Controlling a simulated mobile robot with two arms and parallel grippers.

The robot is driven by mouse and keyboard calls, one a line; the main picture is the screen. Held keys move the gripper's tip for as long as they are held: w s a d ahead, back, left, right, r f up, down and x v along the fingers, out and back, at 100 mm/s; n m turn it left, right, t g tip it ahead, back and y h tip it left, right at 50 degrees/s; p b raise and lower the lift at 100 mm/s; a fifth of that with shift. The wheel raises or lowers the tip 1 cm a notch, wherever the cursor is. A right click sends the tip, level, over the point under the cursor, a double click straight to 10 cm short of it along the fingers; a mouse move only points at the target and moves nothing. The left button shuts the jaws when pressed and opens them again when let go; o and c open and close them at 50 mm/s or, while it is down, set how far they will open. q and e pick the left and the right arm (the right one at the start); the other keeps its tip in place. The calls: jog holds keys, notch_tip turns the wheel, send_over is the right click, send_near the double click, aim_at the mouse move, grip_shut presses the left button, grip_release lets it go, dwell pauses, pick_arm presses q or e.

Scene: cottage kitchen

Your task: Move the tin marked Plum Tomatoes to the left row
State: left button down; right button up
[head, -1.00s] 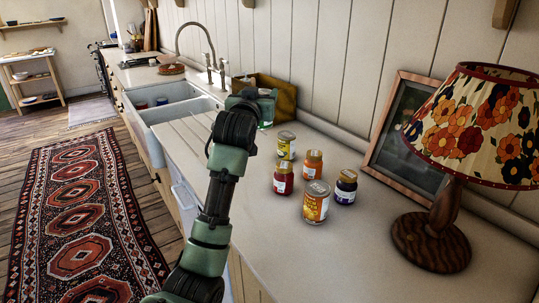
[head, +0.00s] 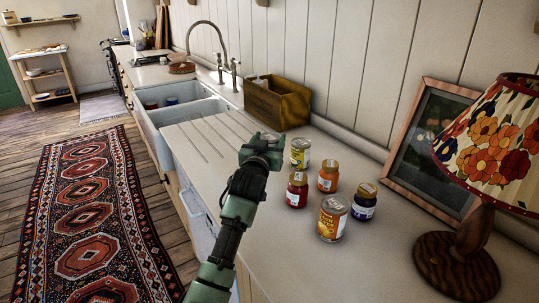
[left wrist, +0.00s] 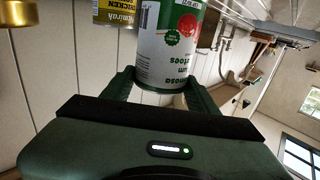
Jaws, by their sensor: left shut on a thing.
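My left gripper (head: 264,150) is shut on the Plum Tomatoes tin (left wrist: 166,45), which has a white and green label with a red tomato. In the head view the gripper mostly hides this tin, just left of a yellow-labelled tin (head: 300,153). In the left wrist view the yellow-labelled tin (left wrist: 117,12) shows close beside the held tin. The other items in the group are a red jar (head: 297,191), an orange jar (head: 328,177), an orange-labelled tin (head: 333,219) and a dark blue jar (head: 364,203). I cannot tell whether the held tin touches the counter. My right gripper is out of view.
A wooden box (head: 277,105) stands behind, against the wall. The sink (head: 180,112) and its grooved drainer lie to the left. A framed picture (head: 430,150) and a lamp (head: 458,260) stand at the right. The front counter is clear.

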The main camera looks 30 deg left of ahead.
pick_arm(q)
jog(key=shift+f, duration=0.6)
notch_tip(320, 180, down, 3)
jog(key=shift+r, duration=0.15)
jog(key=shift+f, duration=0.5)
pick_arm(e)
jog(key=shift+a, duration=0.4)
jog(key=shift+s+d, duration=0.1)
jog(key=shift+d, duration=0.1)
pick_arm(q)
jog(key=shift+f, duration=0.15)
jog(key=shift+c, duration=2.1)
grip_release()
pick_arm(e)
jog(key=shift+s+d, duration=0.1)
